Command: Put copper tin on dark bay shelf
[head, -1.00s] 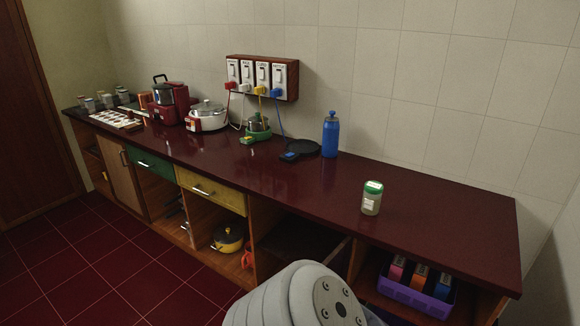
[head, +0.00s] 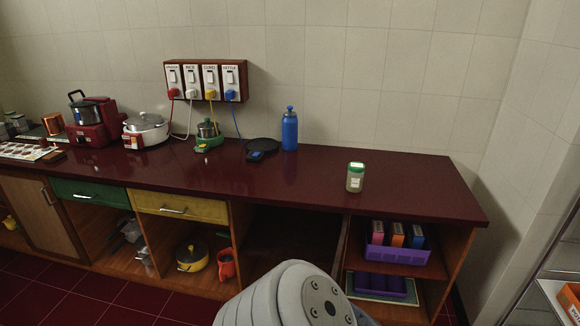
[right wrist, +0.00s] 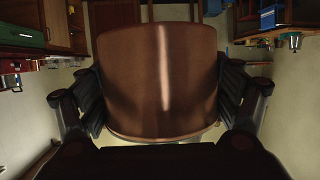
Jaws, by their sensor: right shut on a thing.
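The copper tin (right wrist: 160,75) fills the middle of the right wrist view, a smooth brown cylinder with a bright vertical glint. My right gripper (right wrist: 160,98) is shut on it, with black fingers against its left and right sides. In the head view the tin and both grippers are out of sight; only a grey arm link of mine shows at the bottom. The dark bay shelf (head: 287,238) is the open, shadowed compartment under the counter, right of the yellow drawer. My arm link hides part of its lower area.
The dark red counter (head: 300,175) carries a green-lidded jar (head: 355,178), a blue bottle (head: 290,130) and several appliances. Right of the bay, a purple bin (head: 398,254) holds packets. Left of it are a yellow pot (head: 192,257) and an orange-red jug (head: 227,264). A white rack stands far right.

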